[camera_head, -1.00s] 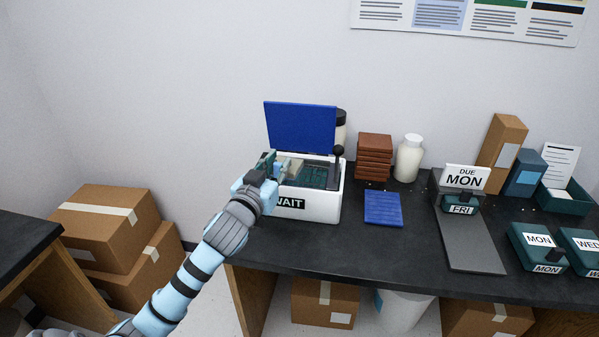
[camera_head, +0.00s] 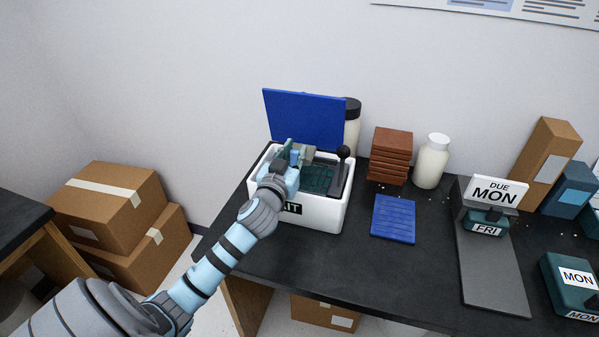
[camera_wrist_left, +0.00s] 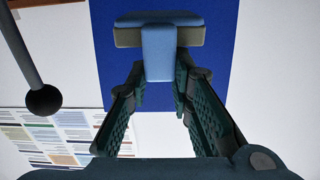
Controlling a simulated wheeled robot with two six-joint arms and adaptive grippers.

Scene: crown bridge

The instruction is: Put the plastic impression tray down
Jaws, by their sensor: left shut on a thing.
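My left gripper (camera_head: 293,160) reaches over the open white box (camera_head: 325,217). It is shut on the plastic impression tray, whose light blue handle (camera_wrist_left: 158,58) is between the fingertips in the left wrist view. The tray's crosswise part, blue with a beige-grey layer, lies beyond the fingertips. In the head view the tray (camera_head: 308,151) shows small and partly hidden by the gripper, over the box's left half. I cannot tell whether it touches the box's dark green inside (camera_head: 317,179). My right gripper is not in view.
The box's blue lid (camera_head: 305,118) stands open behind. A black ball-topped lever (camera_head: 343,153) rises at its right. The black bench (camera_head: 370,275) is clear in front.

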